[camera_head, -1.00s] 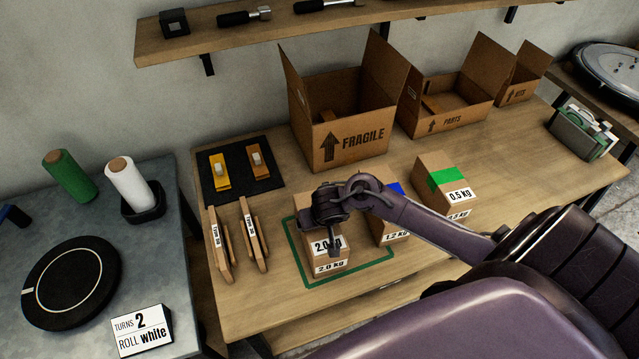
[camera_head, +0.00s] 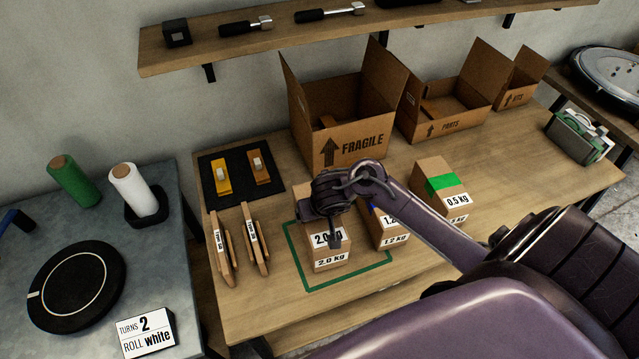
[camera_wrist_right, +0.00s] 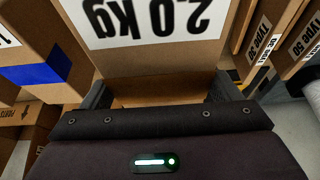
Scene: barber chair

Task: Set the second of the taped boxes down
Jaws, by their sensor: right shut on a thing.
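My right gripper (camera_head: 333,225) is shut on the box labelled 2.0 kg (camera_head: 342,269). That box, seen close up in the right wrist view (camera_wrist_right: 180,61), sits between the two fingers. In the head view it appears inside the green outline (camera_head: 382,268), towards its left side; I cannot tell whether it touches the table. My arm hides part of its top, and no tape on it is visible. The 1.2 kg box (camera_head: 388,232) with blue tape stands to its right, partly behind my arm. The 0.5 kg box (camera_head: 430,173) with green tape stands farther right. My left gripper is not in view.
Open cartons marked FRAGILE (camera_head: 350,155), PARTS (camera_head: 450,125) and KITS (camera_head: 518,95) stand at the back of the table. Wooden pieces (camera_head: 255,245) stand left of the outline. A black mat (camera_head: 235,190) lies behind them. A shelf (camera_head: 290,40) runs above.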

